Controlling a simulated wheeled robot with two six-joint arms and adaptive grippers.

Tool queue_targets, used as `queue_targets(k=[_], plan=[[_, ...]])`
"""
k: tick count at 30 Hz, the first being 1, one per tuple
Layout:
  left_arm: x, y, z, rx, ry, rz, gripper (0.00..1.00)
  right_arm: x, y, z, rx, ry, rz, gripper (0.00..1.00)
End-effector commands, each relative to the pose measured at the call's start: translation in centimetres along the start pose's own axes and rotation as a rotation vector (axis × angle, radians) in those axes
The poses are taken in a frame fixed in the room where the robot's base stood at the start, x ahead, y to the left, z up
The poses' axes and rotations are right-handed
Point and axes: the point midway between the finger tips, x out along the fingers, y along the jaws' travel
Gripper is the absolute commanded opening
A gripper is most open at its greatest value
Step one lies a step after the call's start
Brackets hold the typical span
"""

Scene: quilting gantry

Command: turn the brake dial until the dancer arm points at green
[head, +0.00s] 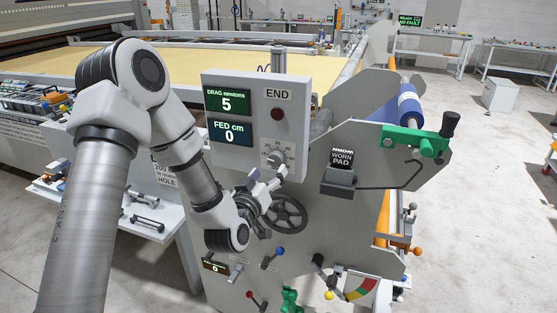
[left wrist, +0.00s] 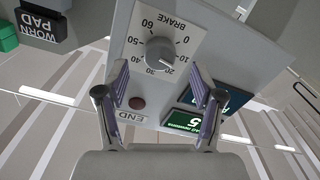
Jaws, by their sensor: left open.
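The brake dial (head: 274,158) is a round grey knob on a light grey panel. In the left wrist view, the dial (left wrist: 160,53) sits inside a 0 to 60 scale; its light mark seems to face near 20. My left gripper (head: 262,181) is just below the dial in the head view. In the left wrist view its open, empty fingers (left wrist: 158,72) stand apart on either side of the dial's lower area, with no clear contact. A red, yellow and green sector (head: 361,288) is low on the machine. A yellow-tipped lever (head: 329,295) stands beside it; I cannot tell whether it is the dancer arm.
The panel displays read drag 5 newtons (head: 227,101) and fed 0 cm (head: 231,133). A dark handwheel (head: 287,213) is close below my gripper. A red lamp (head: 277,114) is above the dial. A worn pad box (head: 339,180) and green crank (head: 413,142) stand right.

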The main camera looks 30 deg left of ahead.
Motion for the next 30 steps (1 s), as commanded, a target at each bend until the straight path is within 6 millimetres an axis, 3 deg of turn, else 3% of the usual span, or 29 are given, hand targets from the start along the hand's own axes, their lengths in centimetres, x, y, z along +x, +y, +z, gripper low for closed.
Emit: queue_targets(k=[3, 8, 17, 22, 30], plan=[[2.4, 0.1, -0.3, 0.003, 0.0, 0.0, 0.67, -1.2, 0.0, 0.0, 0.0, 0.0, 0.0, 0.4], [4.9, 0.1, -0.2, 0.002, -0.001, 0.0, 0.67, -1.8, 0.0, 0.0, 0.0, 0.0, 0.0, 0.4], [5.5, 0.0, 0.1, 0.0, -0.002, 0.0, 0.67, -1.8, 0.0, 0.0, 0.0, 0.0, 0.0, 0.4], [5.5, 0.0, 0.1, 0.001, -0.002, 0.0, 0.07, -1.8, 0.0, 0.0, 0.0, -0.001, 0.0, 0.4], [5.5, 0.0, 0.0, 0.008, -0.002, 0.0, 0.07, -1.7, 0.0, 0.0, 0.0, -0.001, 0.0, 0.4]])
